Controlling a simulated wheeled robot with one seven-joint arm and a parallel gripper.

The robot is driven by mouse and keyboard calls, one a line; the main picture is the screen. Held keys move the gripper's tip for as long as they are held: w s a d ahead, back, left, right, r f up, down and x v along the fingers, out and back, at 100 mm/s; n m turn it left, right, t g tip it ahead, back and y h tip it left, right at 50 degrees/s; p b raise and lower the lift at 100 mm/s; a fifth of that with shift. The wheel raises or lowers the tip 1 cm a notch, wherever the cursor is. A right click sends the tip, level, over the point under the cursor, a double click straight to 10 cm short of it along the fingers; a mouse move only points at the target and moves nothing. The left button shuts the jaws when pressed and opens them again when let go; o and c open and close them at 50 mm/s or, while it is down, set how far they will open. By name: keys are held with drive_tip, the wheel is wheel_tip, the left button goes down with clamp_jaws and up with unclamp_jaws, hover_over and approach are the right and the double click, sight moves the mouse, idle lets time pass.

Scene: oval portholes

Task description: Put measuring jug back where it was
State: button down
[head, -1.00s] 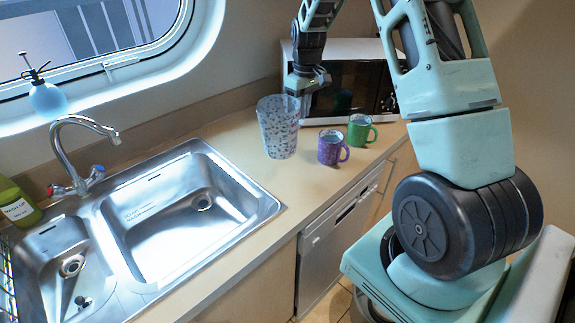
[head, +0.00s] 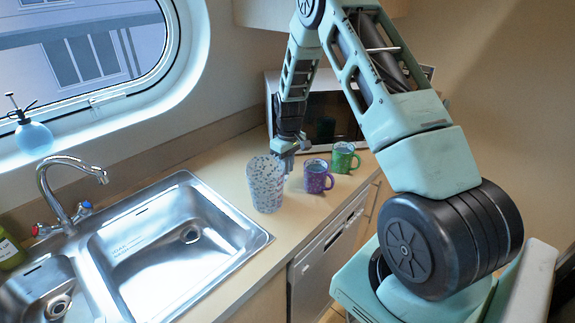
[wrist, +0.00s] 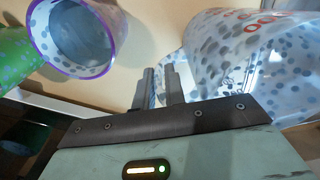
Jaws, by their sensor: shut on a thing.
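The measuring jug (head: 265,184) is a tall, clear cup with grey-blue speckles, upright at the counter's right part, between the sink and the purple mug. In the wrist view the jug (wrist: 240,62) fills the right side, with red marks near its top. My gripper (head: 286,158) is at the jug's back right side. In the wrist view my gripper (wrist: 163,82) has its fingers close together on the jug's handle, which they mostly hide. I cannot tell whether the jug's base touches the counter.
A purple mug (head: 317,177) stands just right of the jug, with a green mug (head: 344,158) beyond it. A microwave (head: 325,115) is behind. The steel sink (head: 150,245) lies to the left. Bare counter shows between sink and jug.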

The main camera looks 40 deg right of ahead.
drive_tip(key=c, duration=1.5)
unclamp_jaws()
drive_tip(key=shift+f, duration=0.1)
drive_tip(key=shift+o, duration=0.2)
drive_tip(key=r+b, duration=0.4)
drive_tip(key=r, duration=0.7)
drive_tip(key=shift+d+r, duration=0.2)
drive_tip(key=s+a+r+n, duration=0.1)
drive_tip(key=s+a+r, duration=0.15)
drive_tip(key=a, duration=0.65)
drive_tip(key=s+a+r+n, duration=0.1)
drive_tip(key=s+a, duration=0.2)
drive_tip(key=a, duration=0.6)
drive_tip(key=s+a+r+n, duration=0.1)
drive_tip(key=s+a, duration=0.2)
drive_tip(key=a, duration=0.7)
drive_tip(key=s+a+n, duration=0.2)
drive_tip(key=s+a, duration=0.3)
drive_tip(key=s, duration=0.6)
drive_tip(key=s+a+n, duration=0.1)
drive_tip(key=s+a, duration=0.4)
drive_tip(key=s, duration=0.6)
drive_tip(key=shift+s+a+f+n, duration=0.15)
drive_tip(key=shift+s+f+n, duration=0.1)
drive_tip(key=shift+n, duration=0.15)
